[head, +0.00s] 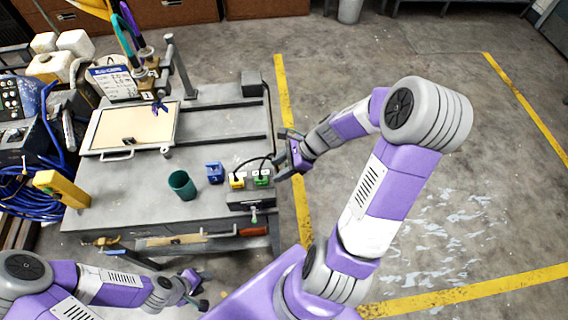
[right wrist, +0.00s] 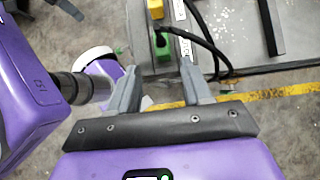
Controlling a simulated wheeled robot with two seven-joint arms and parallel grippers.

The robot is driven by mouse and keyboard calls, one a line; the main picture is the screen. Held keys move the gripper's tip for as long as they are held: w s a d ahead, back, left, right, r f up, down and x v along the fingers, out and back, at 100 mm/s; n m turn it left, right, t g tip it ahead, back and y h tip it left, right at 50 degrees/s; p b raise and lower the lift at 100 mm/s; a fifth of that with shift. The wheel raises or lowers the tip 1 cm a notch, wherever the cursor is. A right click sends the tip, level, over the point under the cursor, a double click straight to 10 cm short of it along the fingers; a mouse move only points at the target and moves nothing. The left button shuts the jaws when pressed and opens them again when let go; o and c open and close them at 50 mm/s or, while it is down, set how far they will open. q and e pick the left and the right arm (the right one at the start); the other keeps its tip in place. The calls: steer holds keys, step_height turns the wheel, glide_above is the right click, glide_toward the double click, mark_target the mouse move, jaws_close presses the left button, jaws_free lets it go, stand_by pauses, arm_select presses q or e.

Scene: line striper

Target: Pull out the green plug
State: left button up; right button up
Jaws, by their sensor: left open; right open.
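The green plug (head: 262,180) sits in a dark socket box (head: 250,196) at the right edge of the grey table, with a black cable rising from it. A yellow plug (head: 237,181) is beside it on the left. In the right wrist view the green plug (right wrist: 162,44) is ahead of the fingertips, with the yellow plug (right wrist: 156,9) beyond it. My right gripper (head: 283,163) is open and empty, close to the right of the green plug; it also shows in the right wrist view (right wrist: 160,88). My left gripper (head: 197,290) is open, low in front of the table.
A framed panel (head: 132,127) lies farther back on the table (head: 130,195). Black cables run behind the plugs. The floor at the right is clear.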

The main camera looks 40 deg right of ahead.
mark_target(265, 177)
steer(key=b+x, duration=0.2)
steer(key=x, duration=0.2)
steer(key=shift+w+d, duration=0.1)
steer(key=shift+d, duration=0.05)
steer(key=shift+w+a+f+b, duration=0.1)
steer(key=shift+a+f+b, duration=0.2)
steer(key=shift+b, duration=0.1)
arm_select(q)
steer(key=shift+w+f+b, duration=0.15)
steer(key=shift+f+b, duration=0.2)
steer(key=shift+f, duration=0.9)
steer(key=shift+w+f+b, duration=0.1)
steer(key=shift+f+b, duration=0.2)
steer(key=shift+f, duration=0.95)
arm_select(e)
steer(key=shift+x, duration=1.25)
arm_select(q)
steer(key=shift+r, duration=0.15)
arm_select(e)
steer(key=shift+w, duration=0.1)
steer(key=shift+c, duration=0.3)
jaws_close()
steer(key=shift+r, duration=0.1)
arm_select(q)
steer(key=shift+r+p, duration=0.7)
steer(key=shift+p, duration=0.1)
arm_select(e)
steer(key=shift+r, duration=0.65)
